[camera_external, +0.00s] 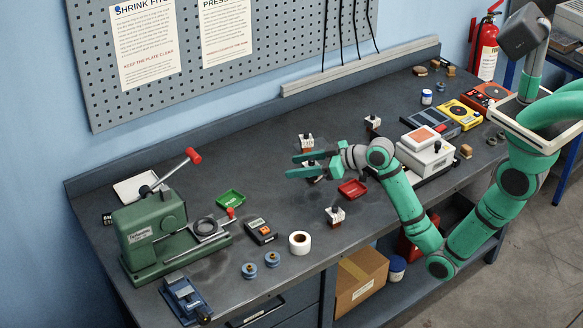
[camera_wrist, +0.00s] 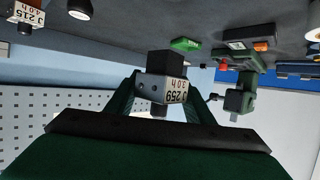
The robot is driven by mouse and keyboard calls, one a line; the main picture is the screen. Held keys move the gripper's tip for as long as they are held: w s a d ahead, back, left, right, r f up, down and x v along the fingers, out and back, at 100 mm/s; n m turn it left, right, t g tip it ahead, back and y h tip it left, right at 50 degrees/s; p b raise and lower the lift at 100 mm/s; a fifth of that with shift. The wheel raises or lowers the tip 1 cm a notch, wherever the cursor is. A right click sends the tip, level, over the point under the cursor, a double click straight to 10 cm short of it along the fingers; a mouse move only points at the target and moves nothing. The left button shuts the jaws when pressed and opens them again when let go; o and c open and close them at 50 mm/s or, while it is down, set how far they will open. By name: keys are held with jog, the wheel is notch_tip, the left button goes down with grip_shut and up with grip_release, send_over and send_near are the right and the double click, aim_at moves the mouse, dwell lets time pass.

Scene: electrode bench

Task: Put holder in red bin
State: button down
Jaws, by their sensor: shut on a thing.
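My gripper (camera_external: 300,165) is above the bench, to the left of and behind the red bin (camera_external: 352,188), a small shallow open tray that looks empty. In the wrist view, my gripper (camera_wrist: 165,88) is shut on a holder (camera_wrist: 174,84), a white and dark block labelled "J 259 40h". The holder sits between the two fingers. In the external view the fingers partly hide it. Other white-topped holders stand on the bench: one behind my gripper (camera_external: 307,140), one in front (camera_external: 335,216) and one to the right (camera_external: 372,122).
A white boxy device (camera_external: 425,152) stands right of the red bin. A pegboard wall (camera_external: 210,50) rises behind the bench.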

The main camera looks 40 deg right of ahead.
jog(key=d+f+m+t+h, duration=0.3)
jog(key=d+m+h, duration=0.3)
jog(key=d+h, duration=0.15)
jog(key=r+m+g+h, duration=0.1)
jog(key=m+h, duration=0.5)
send_over(349, 185)
jog(key=shift+w+d+f, duration=0.1)
jog(key=shift+f, duration=1.6)
jog(key=shift+w+d+f, duration=0.1)
jog(key=shift+f, duration=1.55)
jog(key=c, duration=0.8)
grip_release()
jog(key=shift+f, duration=0.15)
jog(key=shift+c, duration=0.2)
jog(key=v, duration=1.2)
jog(key=shift+r, duration=0.3)
